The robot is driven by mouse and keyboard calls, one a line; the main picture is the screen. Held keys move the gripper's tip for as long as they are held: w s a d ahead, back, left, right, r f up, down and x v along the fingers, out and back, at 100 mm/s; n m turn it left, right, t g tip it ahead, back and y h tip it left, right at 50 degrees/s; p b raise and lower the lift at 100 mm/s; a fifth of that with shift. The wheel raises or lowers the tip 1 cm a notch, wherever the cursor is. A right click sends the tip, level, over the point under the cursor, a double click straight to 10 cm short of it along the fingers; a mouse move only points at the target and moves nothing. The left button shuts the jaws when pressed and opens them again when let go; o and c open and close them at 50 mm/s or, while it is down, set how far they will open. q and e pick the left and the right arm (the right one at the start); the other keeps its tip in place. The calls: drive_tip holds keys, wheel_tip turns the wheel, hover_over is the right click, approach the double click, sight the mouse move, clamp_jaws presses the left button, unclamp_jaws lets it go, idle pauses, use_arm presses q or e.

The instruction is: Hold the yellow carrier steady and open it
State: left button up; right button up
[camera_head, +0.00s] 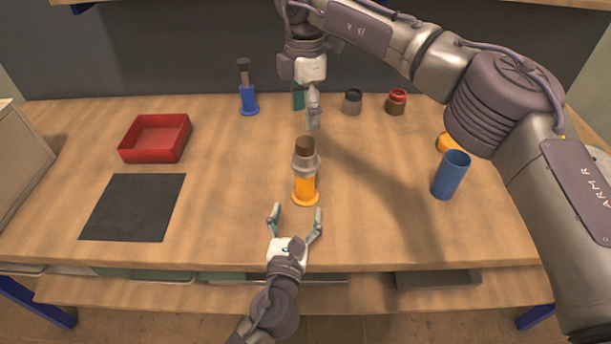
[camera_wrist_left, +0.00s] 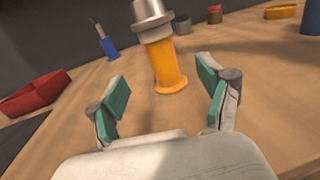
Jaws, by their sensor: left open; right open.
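The yellow carrier (camera_head: 305,188) stands upright near the middle of the table, with a grey metal collar and a brown top. In the left wrist view the yellow carrier (camera_wrist_left: 164,65) is ahead, beyond the fingertips, and its top is cut off by the frame. My left gripper (camera_head: 296,209) is open and empty in front of the carrier, its fingers apart on either side and short of it. It also shows in the left wrist view (camera_wrist_left: 162,80). My right gripper (camera_head: 313,119) points down just behind and above the carrier's top; its fingers are seen edge-on and hold nothing visible.
A red tray (camera_head: 155,139) and a dark mat (camera_head: 133,208) lie at left. A blue carrier (camera_head: 249,98) stands behind. Two small jars, one dark (camera_head: 352,102) and one red-topped (camera_head: 396,102), are at the back. A blue cup (camera_head: 450,176) and an orange item (camera_head: 446,143) are at right.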

sight(303, 182)
use_arm(q)
drive_tip(key=w, duration=0.4)
drive_tip(key=w+d, duration=0.1)
drive_tip(key=w, duration=0.6)
drive_tip(key=shift+w+d, duration=0.35)
drive_tip(key=shift+d, duration=0.05)
clamp_jaws()
